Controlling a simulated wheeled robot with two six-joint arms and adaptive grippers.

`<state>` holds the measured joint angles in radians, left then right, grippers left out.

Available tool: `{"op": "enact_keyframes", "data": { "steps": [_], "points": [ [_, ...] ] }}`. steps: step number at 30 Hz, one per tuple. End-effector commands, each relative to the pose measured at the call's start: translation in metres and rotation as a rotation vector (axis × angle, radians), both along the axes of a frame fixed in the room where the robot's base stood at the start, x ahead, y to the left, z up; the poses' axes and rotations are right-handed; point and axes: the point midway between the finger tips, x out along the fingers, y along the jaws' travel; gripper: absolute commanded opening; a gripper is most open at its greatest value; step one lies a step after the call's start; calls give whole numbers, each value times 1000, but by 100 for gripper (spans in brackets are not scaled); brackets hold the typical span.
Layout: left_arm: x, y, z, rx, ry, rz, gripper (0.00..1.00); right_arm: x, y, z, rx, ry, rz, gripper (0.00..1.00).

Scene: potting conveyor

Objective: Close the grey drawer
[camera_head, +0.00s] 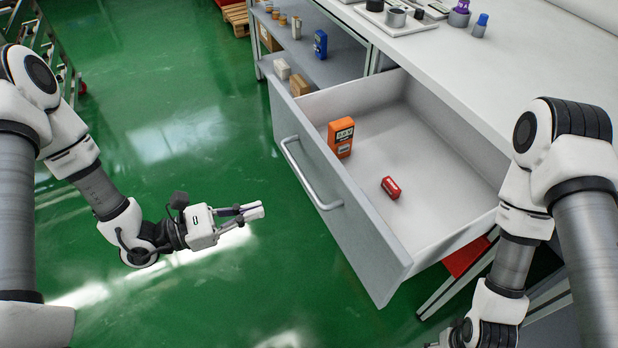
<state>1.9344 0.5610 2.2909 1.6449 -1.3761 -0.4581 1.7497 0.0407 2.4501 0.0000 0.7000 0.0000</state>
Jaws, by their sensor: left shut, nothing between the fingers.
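The grey drawer (338,207) stands pulled out from under the white worktop, its front facing left and toward me. A light bar handle (308,176) runs along its front. Inside lie an orange device (341,137) near the front panel and a small red box (390,187) on the drawer floor. My left gripper (254,211) is shut and empty. It is to the left of the drawer front, apart from the handle, pointing right. My right arm is at the right edge; its gripper is cut off at the bottom, so its fingers do not show.
The white worktop (480,75) above the drawer holds a tray and small purple and blue items at its back. Shelves (325,70) beyond the drawer hold boxes and a blue device (320,44). Open green floor (190,110) lies left of the drawer.

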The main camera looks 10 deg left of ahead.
Motion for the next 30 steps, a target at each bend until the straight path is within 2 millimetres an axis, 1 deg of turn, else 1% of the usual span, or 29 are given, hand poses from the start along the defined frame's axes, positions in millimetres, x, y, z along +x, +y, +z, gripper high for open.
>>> {"op": "enact_keyframes", "data": {
  "steps": [1, 3, 5, 8, 11, 14, 24, 27, 30],
  "points": [
    [1, 13, -3, -16, 14, 49, 0, 0, 0, -1, 0, 0, 1, 60],
    [2, 25, -4, -32, 20, 90, 0, 0, 0, -2, 0, 0, 1, 60],
    [2, 30, -5, -39, 24, 109, 0, 0, 0, -2, 0, -1, 1, 60],
    [4, 27, -7, -40, 27, 110, 0, 0, 0, -4, 0, -1, 1, 60],
    [11, 17, -8, -37, 26, 104, 0, 0, 0, -7, 0, -1, 0, 60],
    [20, 3, -9, -35, 26, 102, 0, 0, 0, -11, 0, -1, 1, 60],
    [61, -55, -8, -36, 24, 100, 0, 0, 0, -18, 0, 0, 1, 60],
    [72, -69, -7, -36, 24, 102, 0, 0, 0, -19, 0, 0, 1, 60],
    [80, -78, -7, -36, 26, 105, 0, 0, 0, -20, 0, 0, 1, 60]
  ]
}}
